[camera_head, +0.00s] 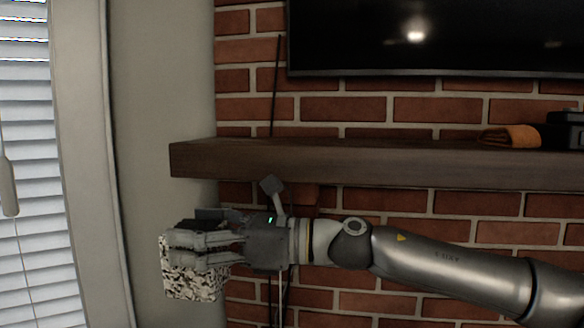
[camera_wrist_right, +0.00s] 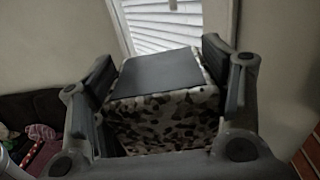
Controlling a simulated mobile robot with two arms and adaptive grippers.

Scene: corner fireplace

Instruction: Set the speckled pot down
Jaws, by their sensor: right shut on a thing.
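The speckled pot (camera_head: 188,283) is a boxy thing with a black, white and brownish pattern. My right gripper (camera_head: 178,242) is shut on it and holds it in the air, below and in front of the left end of the wooden mantel. In the right wrist view the speckled pot (camera_wrist_right: 165,118) sits between the two fingers of my right gripper (camera_wrist_right: 162,75), one on each side. A flat dark grey face of the pot shows there. In the head view the fingers hide its upper part. My left gripper is in neither view.
The wooden mantel (camera_head: 330,160) runs along the brick wall (camera_head: 345,108), its left and middle top bare. A dark screen (camera_head: 440,35) hangs above. Window blinds (camera_head: 25,150) are at left.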

